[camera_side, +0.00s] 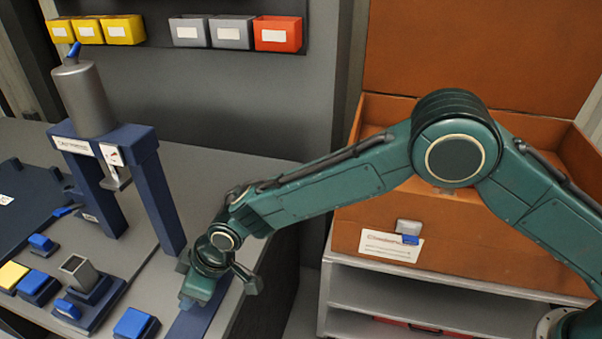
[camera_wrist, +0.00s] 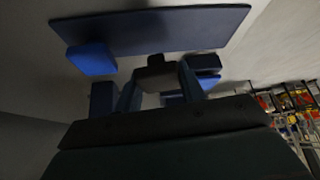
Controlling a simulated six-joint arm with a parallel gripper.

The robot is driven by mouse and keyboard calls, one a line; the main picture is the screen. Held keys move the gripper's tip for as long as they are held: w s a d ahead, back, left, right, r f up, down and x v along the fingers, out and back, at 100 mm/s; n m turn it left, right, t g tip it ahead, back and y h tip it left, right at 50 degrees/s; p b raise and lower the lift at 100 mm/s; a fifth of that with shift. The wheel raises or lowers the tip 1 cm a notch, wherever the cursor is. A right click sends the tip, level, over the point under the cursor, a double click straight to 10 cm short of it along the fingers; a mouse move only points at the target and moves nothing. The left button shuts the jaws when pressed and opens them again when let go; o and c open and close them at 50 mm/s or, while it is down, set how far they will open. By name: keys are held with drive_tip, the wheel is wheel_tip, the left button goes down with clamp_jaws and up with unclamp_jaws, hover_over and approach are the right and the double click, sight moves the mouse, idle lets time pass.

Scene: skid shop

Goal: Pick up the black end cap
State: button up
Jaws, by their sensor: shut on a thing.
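My gripper (camera_wrist: 160,84) is shut on the black end cap (camera_wrist: 158,72), which shows as a small dark block between the two fingertips in the wrist view. In the side view my gripper (camera_side: 192,300) is low over the front right part of the grey bench. The hand hides its fingertips and the cap there. I cannot tell whether the cap still touches what is below it.
A blue press with a grey cylinder (camera_side: 85,98) stands behind my gripper. A fixture holding a square metal tube (camera_side: 77,268) and several blue blocks lie to the left. An orange box (camera_side: 450,250) sits on a shelf at right.

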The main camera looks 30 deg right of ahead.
wheel_tip(320, 180, up, 17)
drive_tip(key=shift+f, duration=0.2)
idle(0.7)
